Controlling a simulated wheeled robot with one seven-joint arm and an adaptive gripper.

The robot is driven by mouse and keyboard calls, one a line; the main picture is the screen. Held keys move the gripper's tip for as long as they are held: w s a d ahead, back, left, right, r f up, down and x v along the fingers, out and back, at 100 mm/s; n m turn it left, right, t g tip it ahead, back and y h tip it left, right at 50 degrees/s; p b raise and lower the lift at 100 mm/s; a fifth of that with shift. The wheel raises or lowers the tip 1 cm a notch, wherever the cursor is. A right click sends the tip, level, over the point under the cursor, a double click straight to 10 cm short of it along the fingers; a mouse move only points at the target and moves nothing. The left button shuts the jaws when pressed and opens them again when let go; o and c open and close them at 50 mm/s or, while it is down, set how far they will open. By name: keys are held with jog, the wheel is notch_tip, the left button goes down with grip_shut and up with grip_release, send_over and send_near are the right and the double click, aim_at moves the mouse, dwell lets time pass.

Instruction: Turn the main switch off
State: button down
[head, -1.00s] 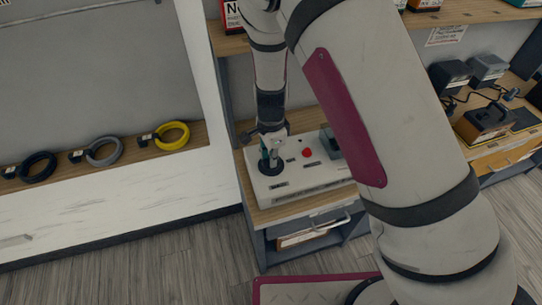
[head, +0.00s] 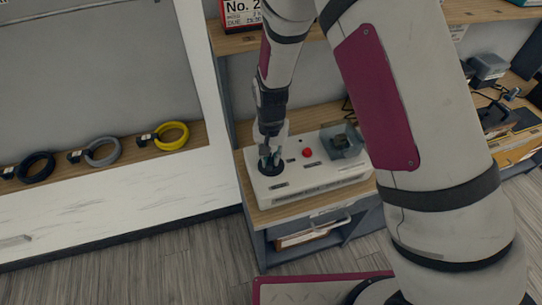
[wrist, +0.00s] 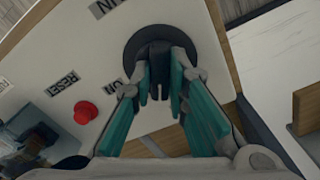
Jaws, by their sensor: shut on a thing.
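The main switch is a black knob on a round black base (head: 271,170) at the left of a white control box (head: 335,183). In the wrist view the knob (wrist: 160,54) stands between my teal fingers. My gripper (head: 270,156) points down over the switch and is shut on the knob, which also shows with the gripper in the wrist view (wrist: 166,84). An "ON" label (wrist: 116,84) lies beside the base. The fingers hide part of the knob, so I cannot tell its exact setting.
A red button (head: 307,153) with a "RESET" label (wrist: 61,88) sits beside the switch. A grey clear-sided housing (head: 343,141) stands at the box's right. The wooden bench (head: 258,217) carries the box. Cable coils (head: 103,152) lie on a shelf at left.

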aim_at(271, 159)
jog(key=n, duration=0.5)
jog(key=shift+n+b, duration=0.3)
jog(key=shift+b, duration=0.1)
dwell(0.4)
jog(key=c, duration=1.6)
grip_release()
jog(key=shift+o, duration=0.2)
jog(key=shift+r, duration=0.1)
notch_tip(271, 159, up, 12)
